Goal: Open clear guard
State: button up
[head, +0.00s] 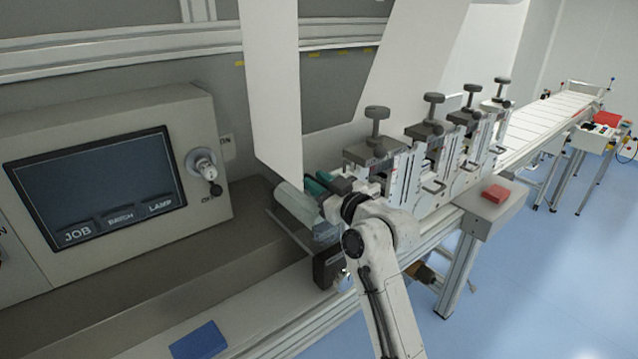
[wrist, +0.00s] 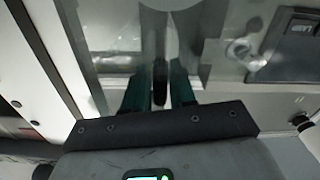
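The clear guard (head: 296,207) shows in the head view as a see-through, pale panel at the near end of the machine, just left of my gripper. Part of it is hidden behind my gripper and arm. My gripper (head: 318,186) has teal fingers and reaches in at the guard's upper right. In the wrist view my gripper (wrist: 160,88) has its two teal fingers apart, with a narrow dark bar (wrist: 160,75) between them. A clear panel (wrist: 215,45) seems to lie beyond the fingers. I cannot tell whether the fingers touch the bar.
A control box with a screen (head: 95,185) and a key switch (head: 205,165) stands at the left. White web (head: 272,90) hangs above the guard. Several clamped stations (head: 385,155) line the machine beyond my gripper. A blue block (head: 198,341) lies at the front.

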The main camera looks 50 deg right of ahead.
grip_shut()
